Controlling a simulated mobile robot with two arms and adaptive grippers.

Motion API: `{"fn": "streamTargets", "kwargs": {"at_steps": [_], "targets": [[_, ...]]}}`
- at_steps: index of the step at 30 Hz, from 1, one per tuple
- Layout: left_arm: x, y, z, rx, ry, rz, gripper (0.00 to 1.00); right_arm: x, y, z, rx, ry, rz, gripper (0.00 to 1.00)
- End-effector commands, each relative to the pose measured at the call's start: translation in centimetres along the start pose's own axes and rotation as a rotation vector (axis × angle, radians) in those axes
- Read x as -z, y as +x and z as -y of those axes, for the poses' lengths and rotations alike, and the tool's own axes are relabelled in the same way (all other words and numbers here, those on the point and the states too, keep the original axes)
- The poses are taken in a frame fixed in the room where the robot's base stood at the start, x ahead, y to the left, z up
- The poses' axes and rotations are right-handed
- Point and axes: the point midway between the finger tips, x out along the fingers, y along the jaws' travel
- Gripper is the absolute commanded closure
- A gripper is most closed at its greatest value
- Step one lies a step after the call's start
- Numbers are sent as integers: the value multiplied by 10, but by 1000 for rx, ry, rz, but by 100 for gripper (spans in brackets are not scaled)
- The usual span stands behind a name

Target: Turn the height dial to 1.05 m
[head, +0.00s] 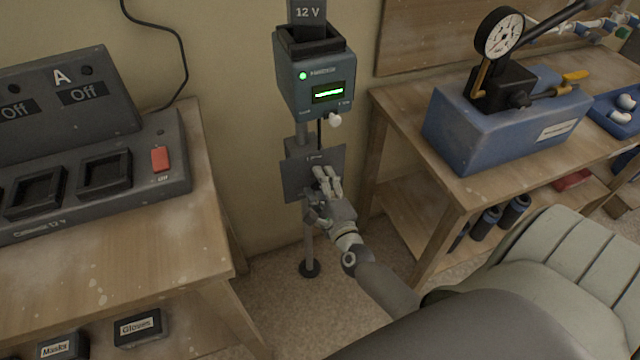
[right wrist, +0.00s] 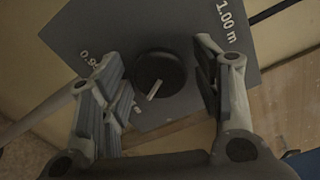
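The height dial is a dark round knob (right wrist: 160,72) with a pale pointer mark, on a grey plate (head: 296,180). In the right wrist view the pointer slants to the lower left. The plate (right wrist: 100,25) reads "1.00 m" at the upper right and a partly hidden "0.9" label at the left; no 1.05 mark shows. My right gripper (head: 327,180) is in front of the plate. In the right wrist view its two fingers (right wrist: 162,85) are open, one on each side of the knob, with small gaps. My left gripper is not in view.
Above the plate, a blue-grey box (head: 294,91) with a lit green display stands on a thin post. A wooden bench (head: 205,215) with a charger (head: 150,130) is at left. A bench at right carries a blue press (head: 470,135) with a gauge.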

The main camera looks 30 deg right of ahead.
Motion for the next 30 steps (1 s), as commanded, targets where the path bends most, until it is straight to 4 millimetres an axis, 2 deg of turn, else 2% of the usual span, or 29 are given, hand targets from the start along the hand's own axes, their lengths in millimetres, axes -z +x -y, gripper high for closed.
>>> {"fn": "streamTargets", "kwargs": {"at_steps": [8, 13, 27, 30], "targets": [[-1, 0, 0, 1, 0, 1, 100, 0, 0, 1, 2, -2, 1, 40], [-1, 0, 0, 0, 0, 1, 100, 0, -10, 0, 0, -2, 0, 40], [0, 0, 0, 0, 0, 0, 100, 0, -93, -1, -2, -1, 0, 40], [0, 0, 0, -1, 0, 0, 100, 0, -106, 0, -1, -3, 0, 40]]}}
